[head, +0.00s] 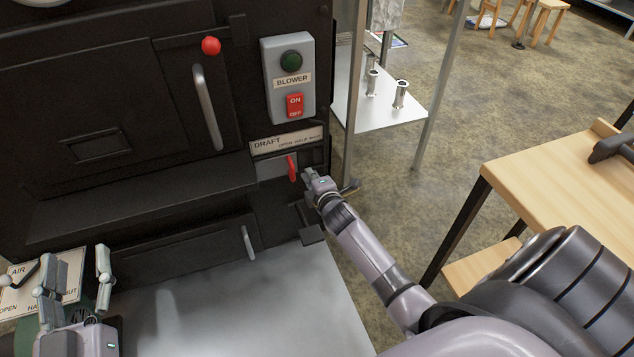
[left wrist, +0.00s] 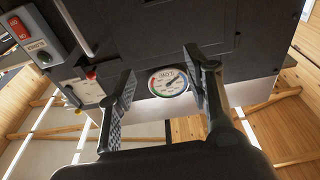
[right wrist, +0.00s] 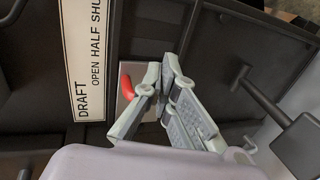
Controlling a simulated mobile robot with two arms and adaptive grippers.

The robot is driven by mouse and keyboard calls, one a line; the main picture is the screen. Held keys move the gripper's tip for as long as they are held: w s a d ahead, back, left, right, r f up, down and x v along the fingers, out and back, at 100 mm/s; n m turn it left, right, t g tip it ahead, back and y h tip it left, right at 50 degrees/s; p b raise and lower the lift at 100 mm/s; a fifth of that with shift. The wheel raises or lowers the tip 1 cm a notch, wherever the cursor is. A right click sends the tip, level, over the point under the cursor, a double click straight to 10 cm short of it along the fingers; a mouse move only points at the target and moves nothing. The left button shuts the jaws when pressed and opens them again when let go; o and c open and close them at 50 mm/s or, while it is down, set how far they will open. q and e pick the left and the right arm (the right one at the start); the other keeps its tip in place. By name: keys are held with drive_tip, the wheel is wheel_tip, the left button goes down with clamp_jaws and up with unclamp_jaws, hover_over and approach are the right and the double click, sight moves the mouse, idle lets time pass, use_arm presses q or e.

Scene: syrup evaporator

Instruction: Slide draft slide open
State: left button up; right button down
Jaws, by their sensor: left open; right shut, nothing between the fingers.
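The draft slide's red handle (head: 292,168) sticks out below the white DRAFT label (head: 286,141) on the black front. In the right wrist view the red handle (right wrist: 126,80) lies beside the word OPEN on the label (right wrist: 83,60). My right gripper (head: 309,177) is just right of the handle. In the right wrist view its fingertips (right wrist: 159,78) are together and empty, close to the handle; I cannot tell whether they touch it. My left gripper (head: 75,265) is open and empty at the lower left, far from the slide.
A grey blower switch box (head: 288,78) is above the label. A door handle (head: 207,107) with a red knob (head: 211,46) stands out to the left. A lower black lever (head: 312,234) is below my right gripper. A wooden table (head: 550,170) stands at right.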

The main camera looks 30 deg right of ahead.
use_arm(q)
drive_tip(key=s+a+f+g+y+p, duration=0.1)
drive_tip(key=s+f+g, duration=0.1)
drive_tip(key=f+g, duration=0.2)
drive_tip(key=s+a+f+g+y+p, duration=0.1)
drive_tip(key=f+g, duration=0.3)
drive_tip(key=f, duration=0.4)
drive_tip(key=shift+s+a+f+y+p, duration=0.3)
drive_tip(key=shift+s+a+f+p, duration=0.15)
drive_tip(key=shift+s, duration=0.15)
use_arm(e)
drive_tip(key=shift+v, duration=2.4)
use_arm(q)
drive_tip(key=shift+s+r, duration=0.1)
drive_tip(key=shift+r, duration=0.05)
use_arm(e)
drive_tip(key=shift+f, duration=0.2)
